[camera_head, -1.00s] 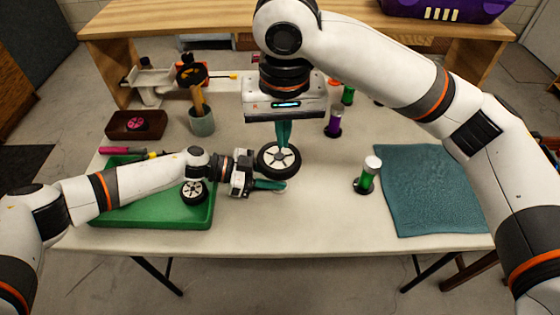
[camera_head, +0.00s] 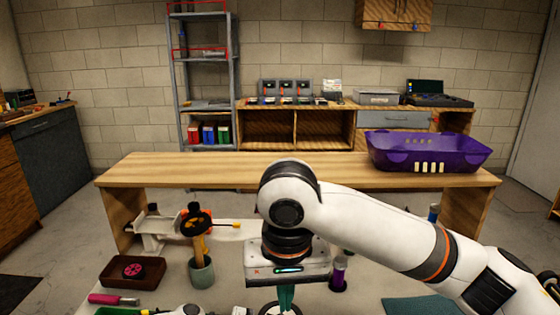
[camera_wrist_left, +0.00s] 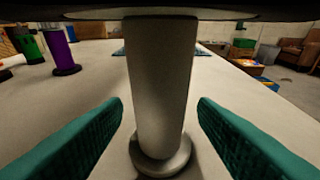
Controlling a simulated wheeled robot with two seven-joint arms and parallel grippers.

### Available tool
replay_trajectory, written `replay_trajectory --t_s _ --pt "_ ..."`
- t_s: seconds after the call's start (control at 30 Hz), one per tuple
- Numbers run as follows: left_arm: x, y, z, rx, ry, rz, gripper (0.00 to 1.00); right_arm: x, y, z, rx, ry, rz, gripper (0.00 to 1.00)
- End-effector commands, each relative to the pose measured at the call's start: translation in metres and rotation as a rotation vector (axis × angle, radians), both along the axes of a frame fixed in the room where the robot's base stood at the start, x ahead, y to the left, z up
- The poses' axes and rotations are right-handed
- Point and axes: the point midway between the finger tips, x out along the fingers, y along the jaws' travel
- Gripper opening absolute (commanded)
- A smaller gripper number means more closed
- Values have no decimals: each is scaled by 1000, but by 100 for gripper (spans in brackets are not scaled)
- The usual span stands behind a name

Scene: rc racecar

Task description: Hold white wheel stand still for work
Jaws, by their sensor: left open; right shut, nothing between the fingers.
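The white wheel stand (camera_wrist_left: 160,90) stands upright in the left wrist view, a pale post on a round foot. My left gripper (camera_wrist_left: 160,112) is open, with its teal fingers on either side of the post and a visible gap at each side. A dark round edge, seemingly the wheel's underside (camera_wrist_left: 160,13), crosses the top of that view. In the head view my right gripper (camera_head: 286,297) points down, its teal fingers shut above the wheel (camera_head: 268,309), which is mostly cut off by the lower edge.
A purple bottle (camera_head: 339,274) stands right of my right gripper, and a blue-green mat (camera_head: 423,306) lies farther right. A cup with tools (camera_head: 202,274) and a brown tray (camera_head: 133,271) are at the left. A wooden bench (camera_head: 230,171) with a purple crate (camera_head: 427,152) stands behind.

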Motion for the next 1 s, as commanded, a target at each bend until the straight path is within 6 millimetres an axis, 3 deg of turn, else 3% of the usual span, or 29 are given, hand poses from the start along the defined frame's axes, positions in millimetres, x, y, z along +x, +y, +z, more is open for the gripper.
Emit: replay_trajectory --t_s 0.17,0.6,0.8,1.0 --pt "1 19 5 1 -1 3 53 0 0 0 0 0 0 0" --pt "1 101 31 1 -1 4 53 0 0 0 0 0 0 0" --pt "1 114 35 0 -1 2 53 0 0 0 0 0 0 0" --pt "0 114 35 0 0 1 53 0 0 0 0 0 0 0"
